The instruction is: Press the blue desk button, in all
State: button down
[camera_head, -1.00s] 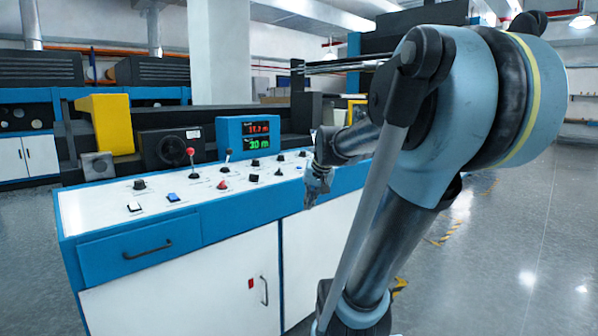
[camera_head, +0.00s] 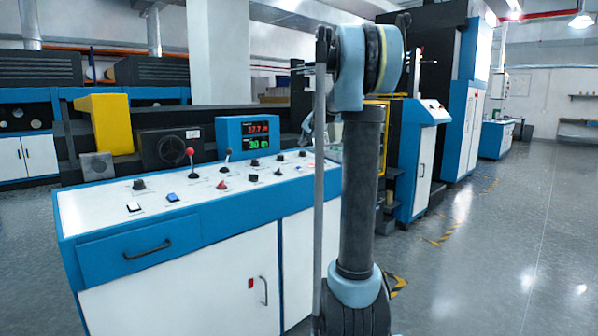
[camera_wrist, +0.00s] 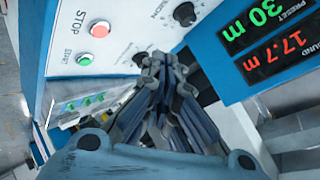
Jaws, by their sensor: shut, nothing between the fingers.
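The blue desk button (camera_head: 173,197) sits on the white top of the blue control desk (camera_head: 140,260), near its front left, in the head view. I cannot make it out in the wrist view. My gripper (camera_wrist: 165,62) is shut and empty in the wrist view, in front of a white panel surface.
A white button (camera_head: 133,207) lies left of the blue one. Red-knobbed lever (camera_head: 190,152), black knobs and a display (camera_head: 249,137) share the desk. The wrist view shows a red STOP button (camera_wrist: 100,29) and green START button (camera_wrist: 85,60). Open floor lies right.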

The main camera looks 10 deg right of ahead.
aim_at(299, 168)
jog(key=shift+w, duration=0.1)
dwell(0.3)
jog(key=shift+w+a+f, duration=0.15)
jog(key=shift+w+f, duration=0.05)
jog(key=shift+f, duration=1.2)
jog(key=shift+w+a+f, duration=0.1)
jog(key=shift+w+f, duration=0.1)
jog(key=shift+f, duration=1.15)
jog(key=shift+w+a+f, duration=0.15)
jog(key=shift+w+f, duration=0.05)
jog(key=shift+f, duration=1.35)
jog(key=shift+f, duration=0.1)
jog(key=shift+s+f, duration=0.1)
jog(key=shift+f, duration=0.15)
jog(key=shift+a+f, duration=0.1)
jog(key=shift+f, duration=0.25)
jog(key=shift+r, duration=0.8)
